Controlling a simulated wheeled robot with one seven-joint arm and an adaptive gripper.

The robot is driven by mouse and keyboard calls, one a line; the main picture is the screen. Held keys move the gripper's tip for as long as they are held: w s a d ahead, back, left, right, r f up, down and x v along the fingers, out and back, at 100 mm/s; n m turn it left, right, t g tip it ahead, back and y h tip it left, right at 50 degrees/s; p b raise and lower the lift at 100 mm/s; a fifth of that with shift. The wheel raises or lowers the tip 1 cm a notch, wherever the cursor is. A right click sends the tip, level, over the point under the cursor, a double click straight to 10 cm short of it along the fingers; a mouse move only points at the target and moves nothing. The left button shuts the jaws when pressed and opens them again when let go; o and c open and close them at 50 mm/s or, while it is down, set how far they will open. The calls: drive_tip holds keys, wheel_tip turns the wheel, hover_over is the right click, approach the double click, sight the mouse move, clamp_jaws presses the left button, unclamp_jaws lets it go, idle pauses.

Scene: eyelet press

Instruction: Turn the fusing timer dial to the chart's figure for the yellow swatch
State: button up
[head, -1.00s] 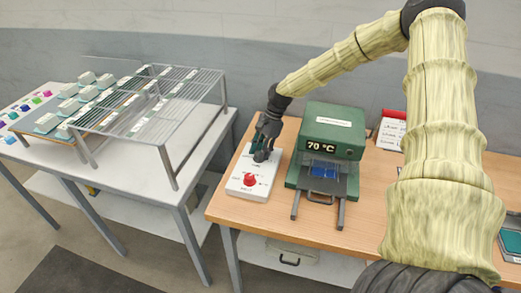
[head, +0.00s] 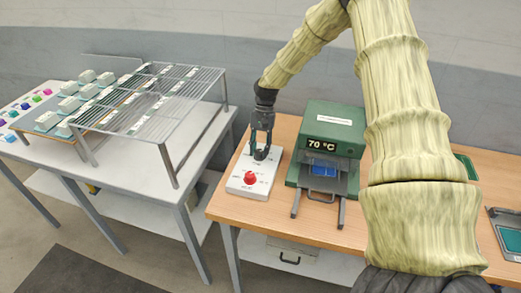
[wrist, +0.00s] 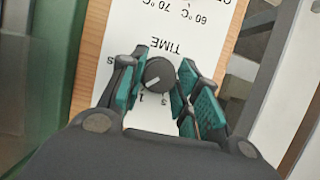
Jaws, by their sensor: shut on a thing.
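The timer dial (wrist: 158,75) is a dark round knob with a pale pointer line, on the white control box (head: 240,186). The word TIME shows upside down beside it in the wrist view, with figures 1 and 3 near the knob. The pointer line slants toward the lower left, roughly toward the 1. My gripper (head: 261,150) points down over the box's far end. Its teal-padded fingers (wrist: 158,88) are shut on the dial, one on each side. No readable chart or yellow swatch shows.
A red knob (head: 250,177) sits at the near end of the box. The green press (head: 333,128) reads 70 °C and has blue material in its opening. A wire rack (head: 150,98) stands on the left table. My arm covers part of the right-hand tabletop.

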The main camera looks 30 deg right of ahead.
drive_tip(key=shift+n+g+h, duration=0.3)
drive_tip(key=shift+n+h, duration=0.1)
drive_tip(key=shift+n, duration=1.1)
drive_tip(key=o, duration=1)
drive_tip(key=shift+w+r, duration=0.1)
drive_tip(key=v, duration=1.1)
drive_tip(key=shift+w+d+r, duration=0.1)
drive_tip(key=shift+w+r, duration=0.05)
drive_tip(key=shift+r, duration=0.2)
